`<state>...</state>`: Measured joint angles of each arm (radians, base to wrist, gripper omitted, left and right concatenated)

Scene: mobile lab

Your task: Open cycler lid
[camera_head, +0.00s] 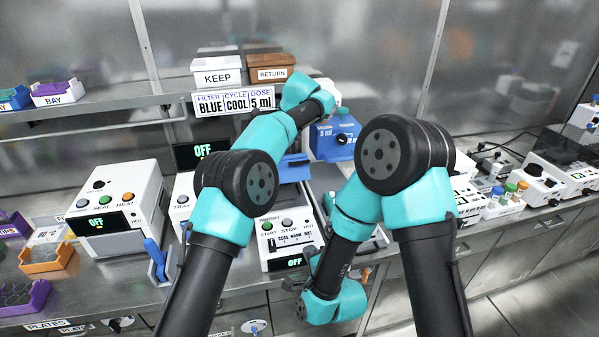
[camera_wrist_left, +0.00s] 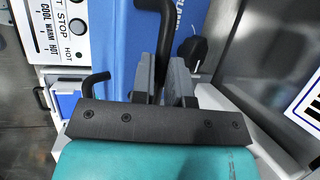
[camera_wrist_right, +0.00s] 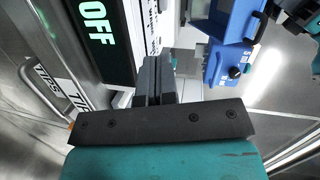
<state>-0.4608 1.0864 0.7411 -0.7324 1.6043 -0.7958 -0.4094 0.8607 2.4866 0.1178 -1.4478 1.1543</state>
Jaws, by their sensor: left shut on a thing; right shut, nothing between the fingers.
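The cycler (camera_head: 285,225) is a white box with START and STOP buttons, a COOL WARM HOT strip and an OFF display. Its blue lid (camera_head: 292,168) shows behind the buttons, partly covered by my left arm; its exact angle is hard to tell. In the left wrist view my left gripper (camera_wrist_left: 160,82) is shut on the black lid handle (camera_wrist_left: 168,12), with the blue lid surface (camera_wrist_left: 108,30) beside it. The lid appears raised in the right wrist view (camera_wrist_right: 232,18). My right gripper (camera_wrist_right: 154,78) is shut and empty, beside the cycler's front face (camera_wrist_right: 98,30).
A blue dispenser (camera_head: 335,140) with a black knob stands behind the cycler. White devices (camera_head: 115,205) stand to the left. A shelf above holds KEEP (camera_head: 217,78) and RETURN (camera_head: 272,74) boxes. Capped bottles (camera_head: 510,190) and other instruments stand at the right.

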